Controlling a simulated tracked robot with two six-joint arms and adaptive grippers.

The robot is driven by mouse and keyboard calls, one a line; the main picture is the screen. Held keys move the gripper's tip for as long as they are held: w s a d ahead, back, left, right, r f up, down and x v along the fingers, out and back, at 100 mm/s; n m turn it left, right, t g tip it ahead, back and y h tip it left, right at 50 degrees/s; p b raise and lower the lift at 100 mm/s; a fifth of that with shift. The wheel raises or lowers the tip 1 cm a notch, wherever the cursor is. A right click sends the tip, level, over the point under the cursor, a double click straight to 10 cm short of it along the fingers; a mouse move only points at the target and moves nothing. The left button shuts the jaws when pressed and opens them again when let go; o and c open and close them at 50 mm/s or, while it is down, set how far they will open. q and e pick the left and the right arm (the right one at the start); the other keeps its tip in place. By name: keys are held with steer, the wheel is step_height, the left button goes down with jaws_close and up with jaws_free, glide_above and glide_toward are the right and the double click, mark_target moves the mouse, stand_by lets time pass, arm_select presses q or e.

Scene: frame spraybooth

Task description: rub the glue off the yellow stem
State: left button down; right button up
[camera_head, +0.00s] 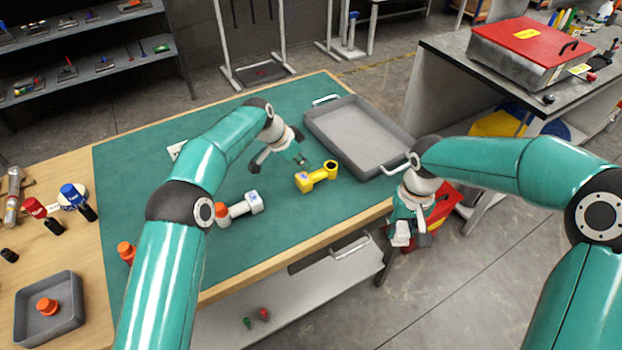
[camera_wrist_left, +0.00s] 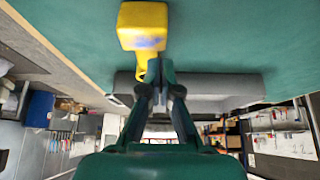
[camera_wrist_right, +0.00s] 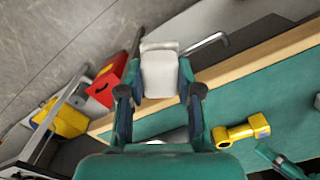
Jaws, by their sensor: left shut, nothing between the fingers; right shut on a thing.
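The yellow stem (camera_head: 318,177) lies on the green mat (camera_head: 140,190), with a ring end at right and a blocky end nearer me. A blue smear (camera_wrist_left: 149,43) shows on the blocky end in the left wrist view. My left gripper (camera_wrist_left: 155,68) is shut and empty, its tips close by the stem's blocky end; I cannot tell whether they touch it. My right gripper (camera_wrist_right: 160,85) is shut on a white pad (camera_wrist_right: 160,68), held out past the table's front right edge. The pad also shows in the head view (camera_head: 400,234).
A grey tray (camera_head: 318,125) stands behind the yellow stem. A silver stem (camera_head: 243,205) with an orange end lies left of it, near my left arm. A small grey bin (camera_head: 70,312) and red (camera_head: 37,207) and blue (camera_head: 72,193) handled items are at left. A red box (camera_head: 447,200) is beyond the right edge.

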arm_select(q)
steer(key=shift+f+b, duration=0.4)
steer(key=shift+f, duration=0.2)
arm_select(e)
steer(key=shift+f, duration=0.45)
steer(key=shift+r, duration=0.1)
